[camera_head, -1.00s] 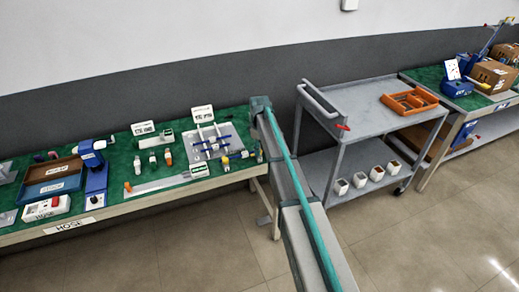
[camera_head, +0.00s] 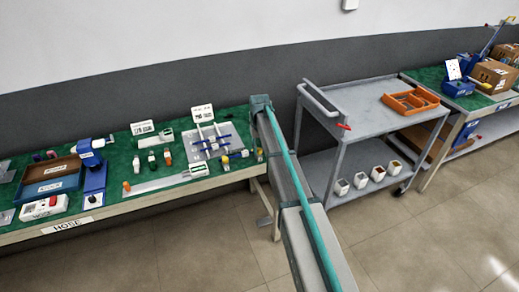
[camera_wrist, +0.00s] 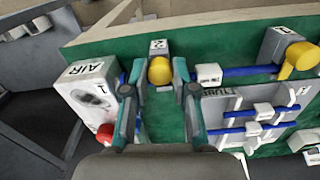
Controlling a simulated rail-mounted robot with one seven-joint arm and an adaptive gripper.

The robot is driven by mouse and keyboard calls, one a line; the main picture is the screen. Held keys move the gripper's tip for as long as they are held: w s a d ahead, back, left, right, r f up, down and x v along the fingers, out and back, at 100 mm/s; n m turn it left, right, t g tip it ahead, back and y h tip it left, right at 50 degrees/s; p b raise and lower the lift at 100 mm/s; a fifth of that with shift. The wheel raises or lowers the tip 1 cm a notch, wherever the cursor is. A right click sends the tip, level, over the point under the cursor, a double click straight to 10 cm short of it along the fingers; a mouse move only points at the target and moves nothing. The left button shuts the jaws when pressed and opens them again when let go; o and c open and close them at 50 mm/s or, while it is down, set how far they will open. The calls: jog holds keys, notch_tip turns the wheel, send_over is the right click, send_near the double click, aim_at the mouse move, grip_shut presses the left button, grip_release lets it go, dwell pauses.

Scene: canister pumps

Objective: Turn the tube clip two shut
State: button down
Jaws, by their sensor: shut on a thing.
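A small grey block marked "2" (camera_wrist: 158,45) stands near the bench edge in the wrist view, with a rounded yellow handle (camera_wrist: 160,70) on it. My gripper (camera_wrist: 160,76) has one finger on each side of this handle and is shut on it. The handle shows nearly end-on, so its turn angle is hard to tell. A blue tube (camera_wrist: 240,71) runs right from beside this clip, through a white piece, to a second grey clip marked "1" (camera_wrist: 279,43). That clip has a yellow lever (camera_wrist: 298,57) slanting across it.
A white box marked "AIR" (camera_wrist: 88,82) with a red button (camera_wrist: 105,133) stands close left of my gripper. A grey plate (camera_wrist: 235,104) with blue tubes and white clips lies at right. In the head view, the bench (camera_head: 118,206) stands left of a grey cart (camera_head: 352,98).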

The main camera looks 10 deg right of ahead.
aim_at(259, 149)
jog(key=m, duration=0.3)
jog(key=shift+m, duration=0.3)
jog(key=shift+m+b, duration=0.35)
jog(key=shift+m, duration=1.65)
jog(key=c, duration=0.9)
grip_release()
notch_tip(259, 149, up, 12)
jog(key=shift+r, duration=0.1)
